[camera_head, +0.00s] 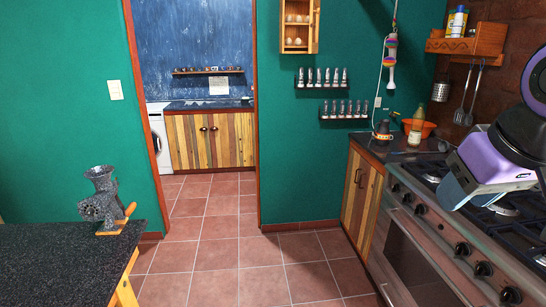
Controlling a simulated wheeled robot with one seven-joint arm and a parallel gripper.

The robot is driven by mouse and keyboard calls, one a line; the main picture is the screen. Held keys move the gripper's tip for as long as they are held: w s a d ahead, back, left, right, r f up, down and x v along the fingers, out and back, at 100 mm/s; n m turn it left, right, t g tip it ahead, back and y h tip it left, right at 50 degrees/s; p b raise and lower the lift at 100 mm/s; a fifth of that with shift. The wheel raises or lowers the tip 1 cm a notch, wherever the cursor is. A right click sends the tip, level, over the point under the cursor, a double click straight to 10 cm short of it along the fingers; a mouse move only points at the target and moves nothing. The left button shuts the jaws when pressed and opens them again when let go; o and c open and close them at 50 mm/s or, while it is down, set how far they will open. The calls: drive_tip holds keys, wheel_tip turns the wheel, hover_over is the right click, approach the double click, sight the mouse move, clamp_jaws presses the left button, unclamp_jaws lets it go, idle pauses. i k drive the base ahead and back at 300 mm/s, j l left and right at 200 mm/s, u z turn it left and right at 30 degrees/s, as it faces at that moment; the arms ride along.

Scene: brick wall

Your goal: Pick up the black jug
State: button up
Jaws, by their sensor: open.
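A small dark jug-like vessel with a reddish band (382,134) stands upright on the dark counter (368,146) beyond the stove. It is small in the picture, so its details are unclear. My gripper (463,184), with a purple body and grey-blue fingers, is at the right over the stove. It is open, and I see nothing between its fingers. It is well apart from the vessel, nearer to me and to the right.
The stove (410,228) lines the right side. A dark table (60,262) with a metal grinder (102,200) is at the left. The tiled floor (225,255) between is clear.

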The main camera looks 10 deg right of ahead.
sight(382, 135)
drive_tip(key=i, duration=1.8)
drive_tip(key=i+z, duration=0.25)
drive_tip(key=i, duration=0.25)
drive_tip(key=i+j+z, duration=0.2)
drive_tip(key=i, duration=0.35)
drive_tip(key=i+j+z, duration=0.25)
drive_tip(key=i, duration=0.25)
drive_tip(key=i+j+z, duration=0.1)
drive_tip(key=i+z, duration=0.3)
drive_tip(key=i+j+z, duration=0.25)
drive_tip(key=z, duration=0.15)
drive_tip(key=i, duration=0.1)
